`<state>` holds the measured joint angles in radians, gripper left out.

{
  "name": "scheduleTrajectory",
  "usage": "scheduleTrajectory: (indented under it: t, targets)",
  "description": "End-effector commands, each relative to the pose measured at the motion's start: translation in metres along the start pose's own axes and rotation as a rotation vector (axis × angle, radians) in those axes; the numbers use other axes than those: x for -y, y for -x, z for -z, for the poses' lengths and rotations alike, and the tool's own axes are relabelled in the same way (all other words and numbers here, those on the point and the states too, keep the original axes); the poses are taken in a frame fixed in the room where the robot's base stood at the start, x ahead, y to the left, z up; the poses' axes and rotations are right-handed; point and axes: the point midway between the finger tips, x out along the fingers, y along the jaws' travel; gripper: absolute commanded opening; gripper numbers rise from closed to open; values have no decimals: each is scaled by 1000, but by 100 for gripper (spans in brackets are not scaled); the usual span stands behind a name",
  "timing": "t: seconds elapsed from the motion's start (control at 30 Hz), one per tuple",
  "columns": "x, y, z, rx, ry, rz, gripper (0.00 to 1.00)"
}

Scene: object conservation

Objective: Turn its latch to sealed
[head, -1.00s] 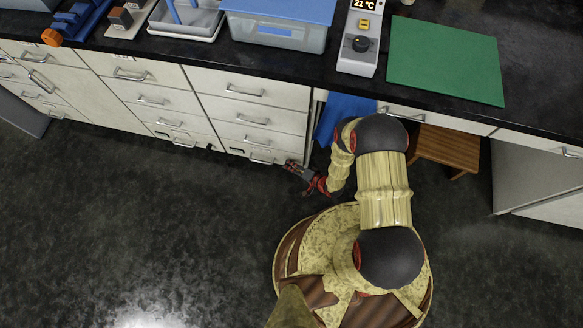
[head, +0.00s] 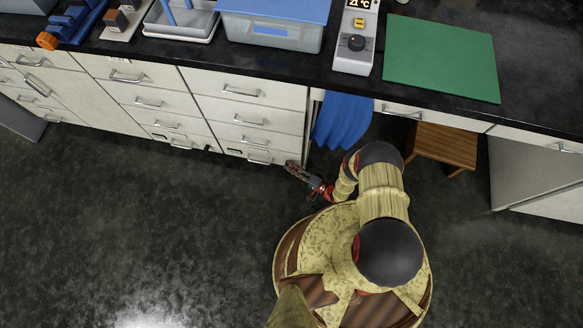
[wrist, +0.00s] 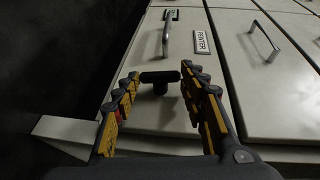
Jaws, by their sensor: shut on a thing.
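The latch (wrist: 160,77) is a black T-shaped handle on a pale drawer front (wrist: 152,106) in the wrist view. Its crossbar lies across the picture, between my fingertips. My gripper (wrist: 159,82) is shut on the latch, with one finger at each end of the crossbar. In the head view my gripper (head: 292,168) is low at the bottom right corner of the drawer stack (head: 259,141). The latch is too small to make out there.
A metal drawer handle (wrist: 166,37) and a printed label (wrist: 201,42) are close beyond the latch. A blue cloth (head: 342,120) hangs beside the drawers. A wooden stool (head: 444,146) stands under the bench. The dark floor (head: 110,220) at left is clear.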

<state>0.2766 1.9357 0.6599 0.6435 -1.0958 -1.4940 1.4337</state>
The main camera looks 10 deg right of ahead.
Motion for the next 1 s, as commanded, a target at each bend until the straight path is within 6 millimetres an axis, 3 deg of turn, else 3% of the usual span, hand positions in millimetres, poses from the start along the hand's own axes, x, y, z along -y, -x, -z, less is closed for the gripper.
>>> scheduleTrajectory:
  t: [0.53, 0.57, 0.87, 1.0]
  targets:
    - [-1, -1, 3, -4, -3, 11, 17]
    - [-1, -1, 3, -4, -3, 11, 44]
    - [-1, 0, 2, -2, -4, 12, 61]
    - [-1, 0, 1, -2, -5, 13, 61]
